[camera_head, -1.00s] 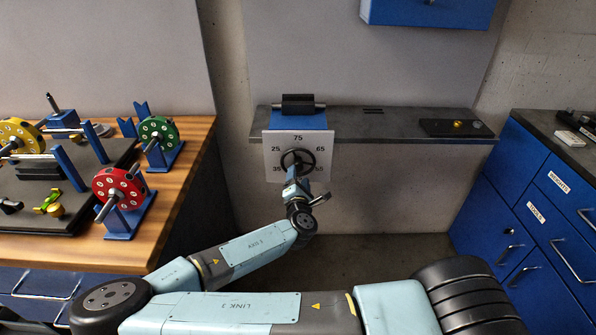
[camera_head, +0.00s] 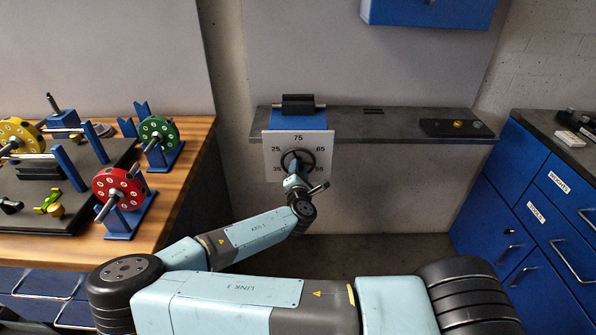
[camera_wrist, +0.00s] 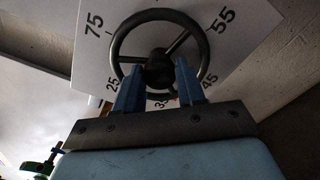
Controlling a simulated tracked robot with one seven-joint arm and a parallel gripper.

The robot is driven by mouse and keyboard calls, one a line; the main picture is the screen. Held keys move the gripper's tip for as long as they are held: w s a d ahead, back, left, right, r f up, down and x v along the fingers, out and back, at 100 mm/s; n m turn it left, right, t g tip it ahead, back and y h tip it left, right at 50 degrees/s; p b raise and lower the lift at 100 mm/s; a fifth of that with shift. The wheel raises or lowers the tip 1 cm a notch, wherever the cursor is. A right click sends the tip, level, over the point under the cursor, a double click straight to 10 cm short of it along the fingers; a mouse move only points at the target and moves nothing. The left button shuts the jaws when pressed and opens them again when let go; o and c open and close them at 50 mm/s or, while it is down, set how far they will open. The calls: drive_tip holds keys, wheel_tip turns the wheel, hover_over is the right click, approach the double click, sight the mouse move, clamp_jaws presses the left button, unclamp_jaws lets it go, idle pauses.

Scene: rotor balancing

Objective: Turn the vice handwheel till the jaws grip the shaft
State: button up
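The vice (camera_head: 300,121) is a blue block with dark jaws (camera_head: 298,99) on the wall shelf. The shaft (camera_head: 320,105) shows as short metal ends beside the jaws; any gap is too small to make out. The black handwheel (camera_head: 298,162) sits before a white number plate (camera_head: 275,138). My gripper (camera_head: 297,179) reaches up to the wheel. In the wrist view, my gripper's (camera_wrist: 161,75) two blue fingers stand apart, one each side of the hub of the handwheel (camera_wrist: 156,14), overlapping the lower rim. I cannot tell whether they press on it.
A wooden bench (camera_head: 190,190) at left holds red (camera_head: 118,188), green (camera_head: 158,133) and yellow (camera_head: 20,137) rotors. The shelf (camera_head: 400,125) carries a small dark tray (camera_head: 456,128) at right. Blue drawers (camera_head: 545,205) stand at far right.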

drive_tip(key=c, duration=0.5)
drive_tip(key=shift+a, duration=0.1)
drive_tip(key=shift+m, duration=0.3)
drive_tip(key=shift+s+f+m, duration=0.1)
drive_tip(key=shift+f+m, duration=0.05)
drive_tip(key=shift+m, duration=3.75)
drive_tip(key=shift+f+m, duration=0.15)
drive_tip(key=shift+m, duration=3.75)
drive_tip(key=o, duration=1)
drive_tip(key=shift+r, duration=0.15)
